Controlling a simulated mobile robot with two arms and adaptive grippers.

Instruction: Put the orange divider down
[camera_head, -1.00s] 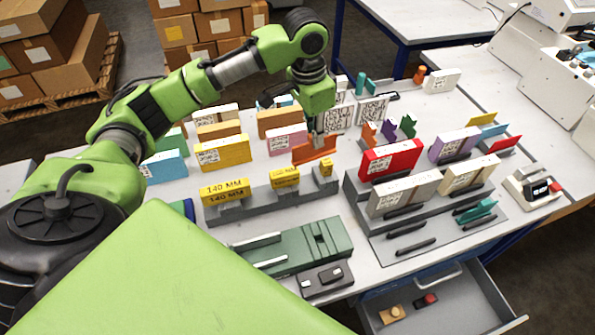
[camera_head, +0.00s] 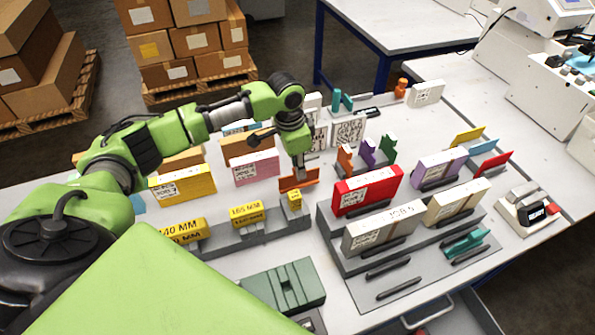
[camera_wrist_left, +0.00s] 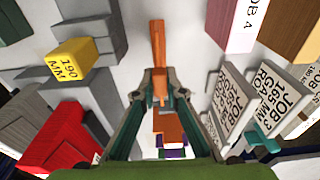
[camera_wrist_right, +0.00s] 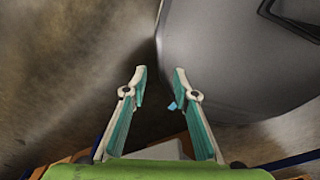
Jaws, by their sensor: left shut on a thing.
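My left gripper (camera_head: 299,172) is shut on the orange divider (camera_head: 299,183), between the pink block (camera_head: 256,169) and the red block (camera_head: 368,190). In the left wrist view the divider (camera_wrist_left: 158,45) runs upright in the picture between the fingertips (camera_wrist_left: 160,84). I cannot tell whether its underside touches the table (camera_head: 220,200). My right gripper (camera_wrist_right: 161,76) shows only in the right wrist view; its fingers are apart and empty.
A small yellow 190 MM block (camera_head: 294,201) stands on the grey stepped stand (camera_head: 262,233) just in front of the divider. A grey rack (camera_head: 330,232) is to the right. Orange, purple (camera_head: 368,153) and green (camera_head: 388,149) upright pieces stand behind the red block.

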